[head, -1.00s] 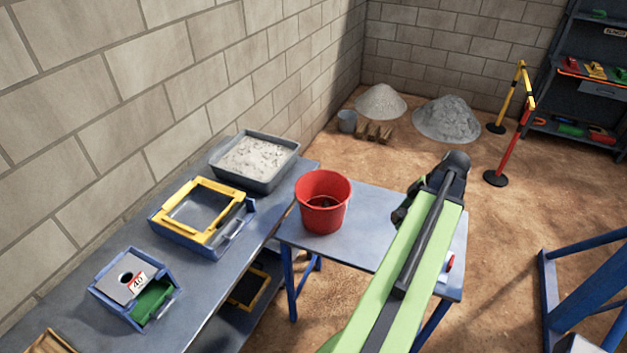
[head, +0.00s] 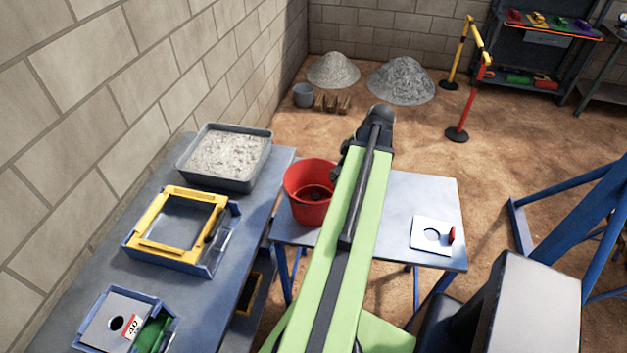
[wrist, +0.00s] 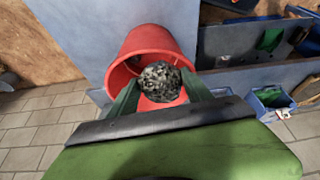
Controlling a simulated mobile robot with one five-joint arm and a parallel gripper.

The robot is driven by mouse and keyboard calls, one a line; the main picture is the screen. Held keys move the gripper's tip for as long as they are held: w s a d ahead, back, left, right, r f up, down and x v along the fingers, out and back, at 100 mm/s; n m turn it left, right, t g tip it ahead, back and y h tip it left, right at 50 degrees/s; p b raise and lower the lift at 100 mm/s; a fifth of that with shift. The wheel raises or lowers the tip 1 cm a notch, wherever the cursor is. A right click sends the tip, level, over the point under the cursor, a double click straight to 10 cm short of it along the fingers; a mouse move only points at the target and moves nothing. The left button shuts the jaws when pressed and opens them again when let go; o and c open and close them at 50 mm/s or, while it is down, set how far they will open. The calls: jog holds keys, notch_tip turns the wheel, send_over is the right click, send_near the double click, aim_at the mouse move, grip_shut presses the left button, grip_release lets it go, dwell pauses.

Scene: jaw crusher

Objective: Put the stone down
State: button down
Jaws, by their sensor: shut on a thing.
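The grey speckled stone (wrist: 160,76) is between the two green fingers of my gripper (wrist: 160,92) in the wrist view. My gripper is shut on it. The red bucket (wrist: 133,45) is right behind the stone in that view, its open mouth facing the camera; I cannot tell whether the stone is inside the rim or above it. In the head view the red bucket (head: 300,205) stands on the small grey table (head: 395,205), with something dark inside. My arm covers the bucket's right edge and most of my gripper there; the stone cannot be made out.
A white plate with a round hole (head: 421,238) and a red part lies at the table's right. The left bench holds a tray of pale material (head: 243,183), a yellow-framed box (head: 140,245) and a blue box (head: 168,318). Blue metal legs (head: 520,225) stand at right.

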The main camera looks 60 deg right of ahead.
aim_at(332, 171)
jog(key=w, duration=0.1)
jog(key=w+f+m, duration=0.1)
jog(key=w, duration=0.1)
jog(key=w+a+f+b, duration=0.2)
jog(key=w+f+b, duration=0.8)
jog(key=w+b, duration=0.1)
jog(key=shift+a+f, duration=0.25)
jog(key=shift+f, duration=0.1)
jog(key=shift+c, duration=2.3)
grip_release()
jog(key=p+v, duration=1.1)
jog(key=v, duration=0.1)
jog(key=shift+a, duration=0.2)
